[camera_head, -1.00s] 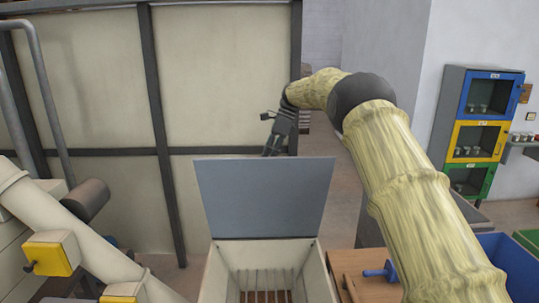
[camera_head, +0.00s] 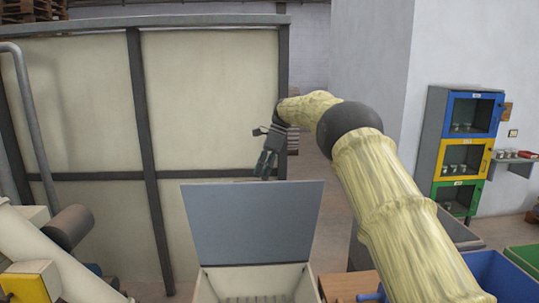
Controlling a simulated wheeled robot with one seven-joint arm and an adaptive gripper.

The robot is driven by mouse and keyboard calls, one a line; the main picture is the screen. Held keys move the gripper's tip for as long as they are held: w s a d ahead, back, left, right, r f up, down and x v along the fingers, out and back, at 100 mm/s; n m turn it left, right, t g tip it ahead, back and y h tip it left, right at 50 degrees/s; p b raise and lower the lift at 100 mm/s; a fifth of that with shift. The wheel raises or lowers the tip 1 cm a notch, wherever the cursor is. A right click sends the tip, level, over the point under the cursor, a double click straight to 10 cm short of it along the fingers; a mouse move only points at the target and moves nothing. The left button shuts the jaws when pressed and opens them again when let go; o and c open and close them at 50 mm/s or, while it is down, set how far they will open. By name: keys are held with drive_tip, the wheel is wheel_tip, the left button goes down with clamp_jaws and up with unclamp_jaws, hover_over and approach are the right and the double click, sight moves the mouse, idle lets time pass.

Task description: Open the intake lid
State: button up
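The intake lid (camera_head: 254,225) is a flat grey panel standing raised, tilted back at the rear edge of the cream intake box (camera_head: 208,284). The box's mouth is uncovered, and the top of a grate shows inside at the bottom of the picture. My gripper (camera_head: 264,176) is above and behind the lid's upper edge, pointing down, in front of the cream panel wall. It appears apart from the lid. Its fingers are small and dark, and I cannot tell whether they are open or shut. I see nothing held in it.
A cream slanted tube (camera_head: 50,255) and dark motor (camera_head: 68,227) stand at left. A wooden table (camera_head: 345,284) with a blue-handled item (camera_head: 372,296) and a blue bin (camera_head: 505,275) are at right. A coloured cabinet (camera_head: 462,150) stands against the right wall.

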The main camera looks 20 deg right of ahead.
drive_tip(key=s+v, duration=0.1)
drive_tip(key=v, duration=0.7)
drive_tip(key=shift+w+r, duration=0.2)
drive_tip(key=shift+w, duration=0.25)
drive_tip(key=shift+d, duration=0.2)
